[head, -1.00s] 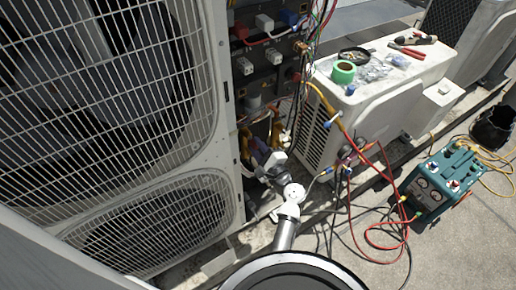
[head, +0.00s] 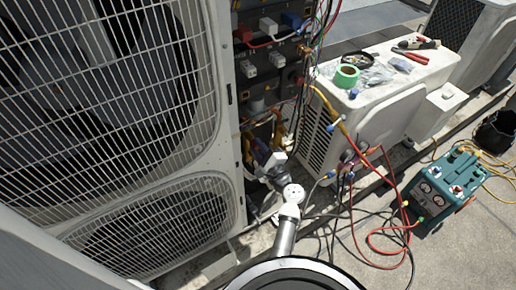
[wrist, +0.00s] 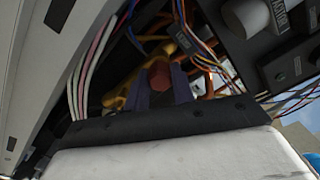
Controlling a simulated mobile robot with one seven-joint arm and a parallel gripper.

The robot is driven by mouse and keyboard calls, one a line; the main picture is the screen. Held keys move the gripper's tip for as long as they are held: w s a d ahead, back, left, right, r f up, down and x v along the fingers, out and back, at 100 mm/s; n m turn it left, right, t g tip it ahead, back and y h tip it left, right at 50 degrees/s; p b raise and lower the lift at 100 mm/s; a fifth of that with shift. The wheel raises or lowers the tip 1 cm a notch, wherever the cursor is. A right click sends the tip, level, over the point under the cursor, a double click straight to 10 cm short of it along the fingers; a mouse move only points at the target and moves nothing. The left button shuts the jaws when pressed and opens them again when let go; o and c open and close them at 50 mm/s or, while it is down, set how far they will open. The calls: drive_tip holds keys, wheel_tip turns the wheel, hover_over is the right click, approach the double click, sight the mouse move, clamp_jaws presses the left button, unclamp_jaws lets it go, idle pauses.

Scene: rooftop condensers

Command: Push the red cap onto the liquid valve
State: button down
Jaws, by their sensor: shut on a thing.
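In the wrist view, my gripper (wrist: 160,98) points into the open service bay of the large condenser. Its two dark fingers are shut on the red cap (wrist: 158,74), which shows as a dull red round shape between the fingertips. In the head view, my gripper (head: 263,155) is at the lower part of the bay, beside yellow-orange parts. The cap cannot be made out there. I cannot pick out the liquid valve in either view; the cap, fingers and gripper body hide what lies straight ahead.
Loose wires (wrist: 92,70) and yellow-orange lines (wrist: 122,92) crowd the bay around the fingers. A dark panel (wrist: 292,65) is at right. In the head view, red hoses (head: 372,205) run to a teal machine (head: 447,188), and a small white condenser (head: 385,100) stands right of the bay.

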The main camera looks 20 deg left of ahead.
drive_tip(key=shift+w+a, duration=0.4)
drive_tip(key=shift+a, duration=0.15)
idle(0.5)
drive_tip(key=c, duration=1.1)
unclamp_jaws()
drive_tip(key=b+v, duration=0.3)
drive_tip(key=v, duration=1)
drive_tip(key=shift+s+d+b, duration=0.25)
drive_tip(key=shift+d+b, duration=0.05)
drive_tip(key=shift+b, duration=0.05)
